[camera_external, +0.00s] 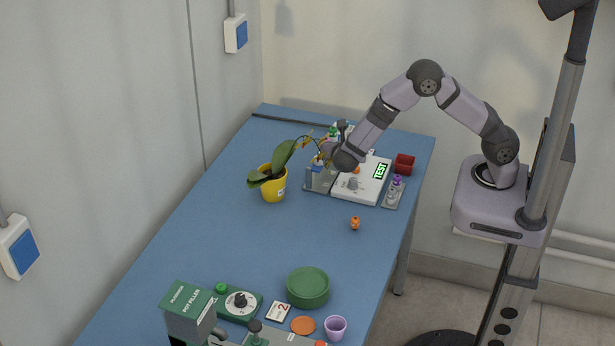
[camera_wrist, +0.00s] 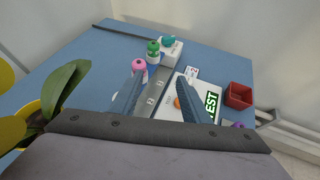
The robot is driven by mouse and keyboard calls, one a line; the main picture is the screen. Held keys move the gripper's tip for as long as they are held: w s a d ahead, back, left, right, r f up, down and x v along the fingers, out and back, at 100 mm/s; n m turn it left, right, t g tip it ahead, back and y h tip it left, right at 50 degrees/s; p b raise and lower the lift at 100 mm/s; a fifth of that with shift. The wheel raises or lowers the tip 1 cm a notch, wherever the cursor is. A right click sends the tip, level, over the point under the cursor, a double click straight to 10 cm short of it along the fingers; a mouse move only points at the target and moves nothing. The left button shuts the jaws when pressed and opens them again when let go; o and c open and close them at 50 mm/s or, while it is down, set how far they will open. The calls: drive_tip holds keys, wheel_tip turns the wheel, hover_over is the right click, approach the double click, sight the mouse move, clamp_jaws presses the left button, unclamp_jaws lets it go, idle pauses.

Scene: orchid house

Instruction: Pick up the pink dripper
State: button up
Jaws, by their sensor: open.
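The pink dripper (camera_wrist: 139,66), a small bottle with a rounded pink top, stands upright in the wrist view, left of centre, beyond the tip of my left finger. That finger partly overlaps its lower body. I cannot make it out in the external view, where my arm and the things around it crowd that spot. My gripper (camera_wrist: 163,88) is open with nothing between its fingers. In the external view my gripper (camera_external: 322,163) hangs low over the far part of the table, near the grey tray.
A green-topped bottle (camera_wrist: 153,47) stands just behind the pink dripper. A white device with a TEST display (camera_external: 380,172), a purple-topped bottle (camera_external: 396,187) and a red pot (camera_external: 404,164) are to the right. An orchid in a yellow pot (camera_external: 272,190) stands left. The middle of the table is mostly clear.

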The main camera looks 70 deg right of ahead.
sight(326, 139)
drive_tip(key=shift+w+d+f+n+t+p, duration=0.25)
drive_tip(key=shift+w+d+f+n+p, duration=0.1)
drive_tip(key=shift+w+d+p, duration=0.45)
drive_tip(key=shift+w+d+f+n+t+p, duration=0.25)
drive_tip(key=shift+w+d+n+p, duration=0.2)
drive_tip(key=shift+w, duration=0.5)
drive_tip(key=shift+w+d+f+n+t+p, duration=0.3)
drive_tip(key=shift+w+d+p, duration=0.2)
drive_tip(key=shift+w+p, duration=0.3)
drive_tip(key=shift+w+d+f, duration=0.3)
drive_tip(key=shift+w+d, duration=0.1)
drive_tip(key=shift+d, duration=0.1)
drive_tip(key=shift+h, duration=0.3)
clamp_jaws()
